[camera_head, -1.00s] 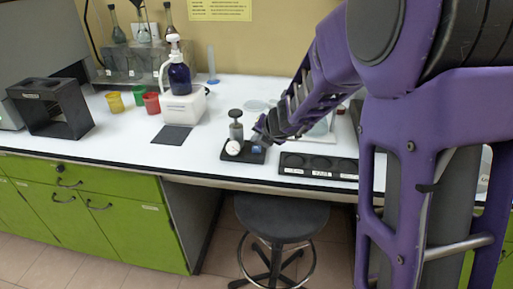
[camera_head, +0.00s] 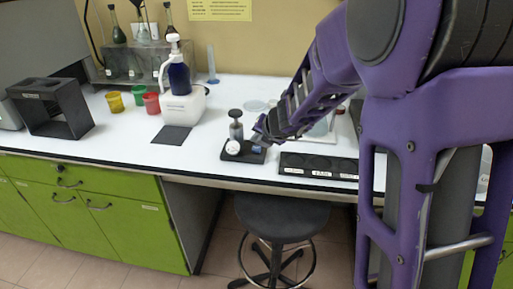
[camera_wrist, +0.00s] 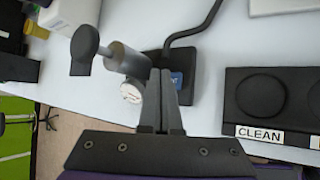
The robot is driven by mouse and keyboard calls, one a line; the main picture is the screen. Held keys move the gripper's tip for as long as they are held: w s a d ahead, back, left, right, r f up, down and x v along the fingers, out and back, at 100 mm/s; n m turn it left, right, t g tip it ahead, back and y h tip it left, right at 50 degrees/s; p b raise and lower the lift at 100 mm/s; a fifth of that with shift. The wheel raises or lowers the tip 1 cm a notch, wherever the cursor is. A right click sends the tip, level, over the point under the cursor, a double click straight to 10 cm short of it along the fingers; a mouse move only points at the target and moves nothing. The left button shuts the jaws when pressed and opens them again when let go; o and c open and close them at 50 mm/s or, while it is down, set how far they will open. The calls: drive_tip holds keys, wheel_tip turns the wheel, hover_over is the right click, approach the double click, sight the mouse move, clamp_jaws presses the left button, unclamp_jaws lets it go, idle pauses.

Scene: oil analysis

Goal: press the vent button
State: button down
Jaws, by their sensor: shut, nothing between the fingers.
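The blue vent button (camera_wrist: 177,79), with partly hidden white lettering, sits on a small black base (camera_wrist: 184,62) in the wrist view. My gripper (camera_wrist: 160,72) is shut and empty. Its fingertips overlap the left side of the button in that view and hide part of it; I cannot tell whether they touch it. In the head view the black base (camera_head: 243,157) lies near the bench's front edge, and my gripper (camera_head: 259,138) is just above its right part. The button there is small and mostly hidden.
A metal plunger-like device (camera_head: 236,130) with a round white gauge (camera_wrist: 131,92) stands on the base's left, close to my fingers. A black tray (camera_head: 318,167) with a "CLEAN" label (camera_wrist: 260,133) lies to the right. A dark cable (camera_wrist: 196,32) runs behind the base.

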sight(257, 150)
drive_tip(key=shift+f+b, duration=0.3)
drive_tip(key=shift+f, duration=0.15)
drive_tip(key=shift+f, duration=0.45)
idle(0.7)
drive_tip(key=shift+r+p, duration=0.9)
drive_tip(key=shift+p, duration=0.05)
wheel_tip(257, 150, up, 5)
drive_tip(key=p, duration=0.5)
idle(0.5)
